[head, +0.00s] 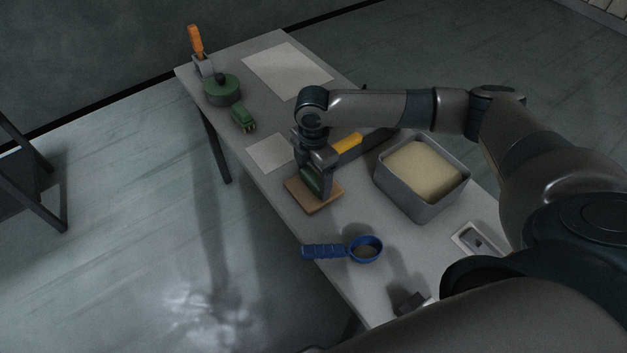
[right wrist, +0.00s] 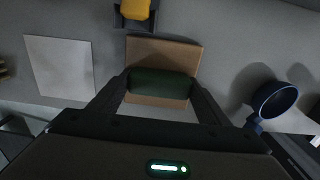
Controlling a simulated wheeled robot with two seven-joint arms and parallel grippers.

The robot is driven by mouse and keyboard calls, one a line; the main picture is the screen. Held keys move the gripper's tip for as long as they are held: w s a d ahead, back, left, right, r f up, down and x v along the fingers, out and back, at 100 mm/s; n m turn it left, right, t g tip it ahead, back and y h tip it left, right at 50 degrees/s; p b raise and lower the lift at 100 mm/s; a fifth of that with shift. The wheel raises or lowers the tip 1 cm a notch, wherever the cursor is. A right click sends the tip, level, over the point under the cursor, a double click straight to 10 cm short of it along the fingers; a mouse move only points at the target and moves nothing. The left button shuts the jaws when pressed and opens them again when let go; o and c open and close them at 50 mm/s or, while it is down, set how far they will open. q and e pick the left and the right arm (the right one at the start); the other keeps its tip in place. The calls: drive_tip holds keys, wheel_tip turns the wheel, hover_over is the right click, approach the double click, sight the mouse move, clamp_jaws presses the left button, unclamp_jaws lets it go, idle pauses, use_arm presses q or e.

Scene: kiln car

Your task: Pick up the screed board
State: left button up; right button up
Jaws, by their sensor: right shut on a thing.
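The screed board (head: 328,194) is a flat brown board with a green grip on top. It lies flat, on or just above the grey table, near its left edge. My right gripper (head: 312,183) points down over it and is shut on the green grip. In the right wrist view the brown board (right wrist: 165,52) shows behind the green grip (right wrist: 160,84), which sits between the two fingers. I cannot tell whether the board touches the table. My left gripper is not in view.
A grey bin of sand (head: 418,215) stands to the right of the board. A yellow-handled tool (head: 347,144) lies behind it. A blue ring-shaped scoop (head: 322,251) lies in front. A green brush (head: 242,118), a green round pot (head: 221,91) and pale sheets (head: 287,70) are farther back.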

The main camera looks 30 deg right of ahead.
sight(313, 176)
drive_tip(key=shift+r, duration=0.65)
wheel_tip(313, 176, up, 8)
drive_tip(key=shift+f+b, duration=0.25)
drive_tip(key=shift+b, duration=0.4)
drive_tip(key=shift+r, duration=0.6)
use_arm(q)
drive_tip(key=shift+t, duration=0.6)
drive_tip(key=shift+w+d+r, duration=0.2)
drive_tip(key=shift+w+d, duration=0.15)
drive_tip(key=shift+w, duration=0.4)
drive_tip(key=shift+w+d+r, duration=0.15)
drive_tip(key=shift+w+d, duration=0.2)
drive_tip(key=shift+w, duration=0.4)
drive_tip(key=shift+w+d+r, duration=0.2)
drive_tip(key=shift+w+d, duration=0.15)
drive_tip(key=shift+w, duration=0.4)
use_arm(e)
drive_tip(key=o, duration=0.4)
drive_tip(key=shift+c, duration=0.5)
